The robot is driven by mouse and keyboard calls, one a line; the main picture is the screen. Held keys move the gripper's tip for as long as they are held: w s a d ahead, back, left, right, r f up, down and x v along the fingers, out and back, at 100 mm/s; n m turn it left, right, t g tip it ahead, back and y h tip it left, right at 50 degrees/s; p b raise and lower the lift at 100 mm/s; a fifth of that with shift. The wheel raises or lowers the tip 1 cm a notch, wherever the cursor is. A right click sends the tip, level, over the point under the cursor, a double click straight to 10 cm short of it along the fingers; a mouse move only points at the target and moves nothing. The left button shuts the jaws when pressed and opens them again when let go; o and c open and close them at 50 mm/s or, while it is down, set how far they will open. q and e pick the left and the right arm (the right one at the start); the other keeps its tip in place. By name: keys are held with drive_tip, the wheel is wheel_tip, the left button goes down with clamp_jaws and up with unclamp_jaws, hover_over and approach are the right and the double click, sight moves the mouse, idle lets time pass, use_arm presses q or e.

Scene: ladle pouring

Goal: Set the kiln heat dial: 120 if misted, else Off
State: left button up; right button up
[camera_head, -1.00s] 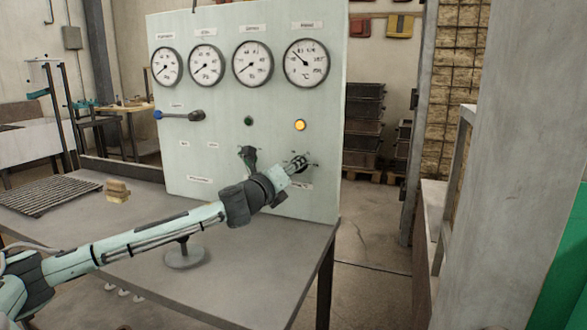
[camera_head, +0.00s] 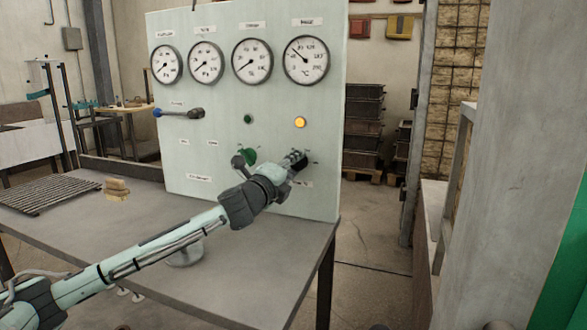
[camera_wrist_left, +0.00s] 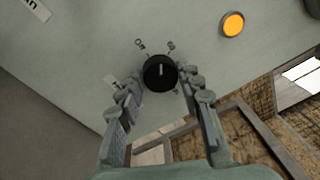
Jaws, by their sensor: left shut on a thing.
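The kiln heat dial is a round black knob (camera_wrist_left: 160,72) on the pale panel (camera_head: 225,135). In the left wrist view its white mark points up in the picture, between the "Off" label at upper left and a small unclear label at upper right. My left gripper (camera_head: 299,160) reaches the panel low on its right side. It is shut on the dial, one finger on each side, as the left wrist view (camera_wrist_left: 161,84) shows. In the head view the gripper mostly hides the dial. The amber lamp (camera_head: 300,122) above it is lit. My right gripper is not in view.
Several round gauges (camera_head: 306,61) line the panel top. A blue-ended lever (camera_head: 180,113) and a dark green lamp (camera_head: 248,119) sit below. A green round part (camera_head: 250,156) shows behind my left arm. The table (camera_head: 290,245) is bare at front right; a grate (camera_head: 48,195) lies left.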

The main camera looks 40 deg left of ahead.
use_arm(q)
drive_tip(key=n, duration=0.7)
drive_tip(key=shift+f+y, duration=0.15)
drive_tip(key=shift+y, duration=0.25)
drive_tip(key=o, duration=1.2)
drive_tip(key=shift+c, duration=0.2)
drive_tip(key=v, duration=1.2)
drive_tip(key=shift+f, duration=0.15)
